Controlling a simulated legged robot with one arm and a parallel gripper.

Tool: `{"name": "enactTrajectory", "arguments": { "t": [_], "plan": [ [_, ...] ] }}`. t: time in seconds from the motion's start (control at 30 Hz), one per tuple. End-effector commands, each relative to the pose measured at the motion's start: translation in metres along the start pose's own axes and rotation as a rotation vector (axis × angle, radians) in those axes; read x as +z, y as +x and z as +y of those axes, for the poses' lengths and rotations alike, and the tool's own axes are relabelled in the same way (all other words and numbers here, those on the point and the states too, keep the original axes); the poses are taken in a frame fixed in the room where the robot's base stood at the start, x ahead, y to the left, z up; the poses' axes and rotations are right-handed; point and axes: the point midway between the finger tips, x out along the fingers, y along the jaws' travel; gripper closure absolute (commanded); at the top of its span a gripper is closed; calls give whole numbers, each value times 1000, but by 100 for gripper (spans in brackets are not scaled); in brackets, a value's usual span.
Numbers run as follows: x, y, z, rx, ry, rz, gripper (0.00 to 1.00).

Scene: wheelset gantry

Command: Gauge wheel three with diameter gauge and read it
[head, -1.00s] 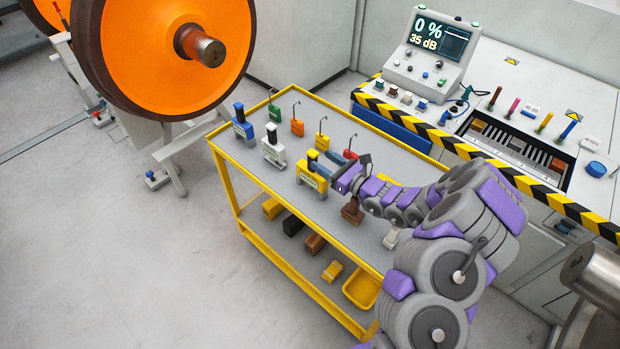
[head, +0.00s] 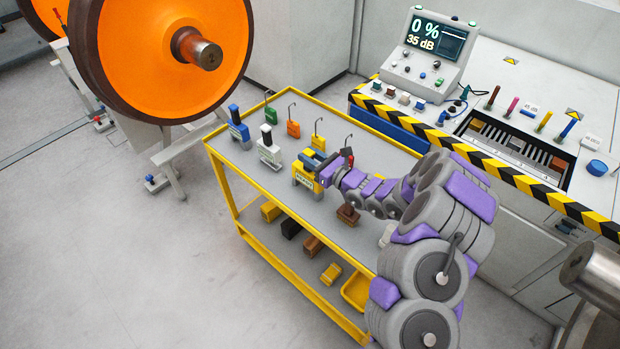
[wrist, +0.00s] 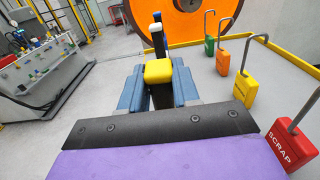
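A yellow gauge with a dark grip and yellow cap stands upright on the cart top (head: 304,182). Its label is too small to read. My gripper (head: 312,160) is at its upper part. In the wrist view, the blue fingers of my gripper (wrist: 158,92) lie on both sides of the gauge's grip, below its yellow cap (wrist: 158,72). I cannot tell whether they press on it. A blue gauge (head: 238,131) and a white gauge (head: 268,153) stand to the left on the cart. A large orange wheel (head: 150,60) with a dark rim stands behind; I see no clear number on it.
Hooked tags stand along the cart's far side: green (head: 271,116), orange (head: 293,129), yellow (head: 318,142) and a red SCRAP tag (wrist: 290,145). A bench (head: 530,110) with a display reading "0 %" and "35 dB" (head: 437,40) is at right. Floor left of the cart is clear.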

Motion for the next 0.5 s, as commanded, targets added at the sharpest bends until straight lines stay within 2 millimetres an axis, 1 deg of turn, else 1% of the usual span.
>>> {"name": "enactTrajectory", "arguments": {
  "t": [0.03,0.2,0.3,0.5],
  "plan": [
    [0,1,2,2,0,1,76],
    [-2,4,3,2,-1,5,93],
    [-3,4,3,3,1,6,100],
    [-5,2,2,4,4,8,100]
  ]
}}
